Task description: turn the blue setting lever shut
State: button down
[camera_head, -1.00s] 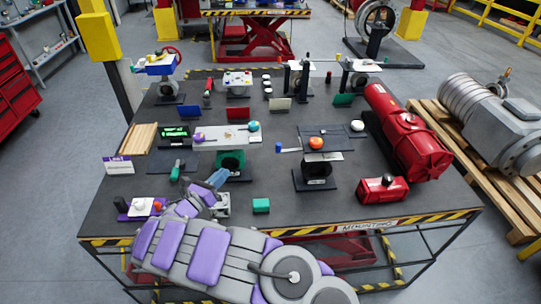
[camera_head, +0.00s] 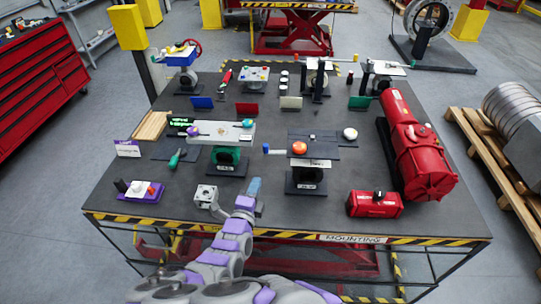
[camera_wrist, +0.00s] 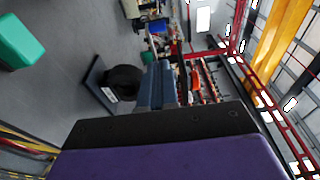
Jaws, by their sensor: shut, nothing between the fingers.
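A small blue lever end (camera_head: 266,148) sticks out to the left of the middle-right stand (camera_head: 305,182), which has an orange knob (camera_head: 299,147) on its dark top plate. My gripper (camera_head: 254,187) is shut and empty, with its blue-grey fingers pointing away from me, in front of and a little left of that stand. The fingers are apart from the lever in the picture. In the wrist view my closed fingers (camera_wrist: 155,86) stick out past the dark palm, with a dark round part on a black base (camera_wrist: 122,80) beside them. I cannot make out the lever there.
A grey-topped stand (camera_head: 228,133) with purple and teal knobs is left of the lever. A red motor (camera_head: 415,150) and red box (camera_head: 374,204) lie to the right. A small grey block (camera_head: 206,196) is left of my gripper. A green block (camera_wrist: 15,40) shows in the wrist view.

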jog(key=w+a, duration=0.2)
jog(key=w, duration=0.2)
jog(key=b, duration=0.1)
send_near(264, 150)
jog(key=w+d, duration=0.2)
jog(key=w, duration=0.2)
jog(key=shift+w+a+f, duration=0.1)
jog(key=shift+w+a, duration=0.05)
jog(key=shift+w, duration=0.4)
jog(key=shift+w+a, duration=0.1)
jog(key=shift+w, duration=0.45)
jog(key=shift+w+d, duration=0.3)
jog(key=shift+w, duration=0.1)
jog(key=shift+w+a, duration=0.25)
jog(key=shift+w, duration=0.35)
jog(key=shift+w+a, duration=0.2)
jog(key=shift+a, duration=0.3)
jog(key=shift+d, duration=0.1)
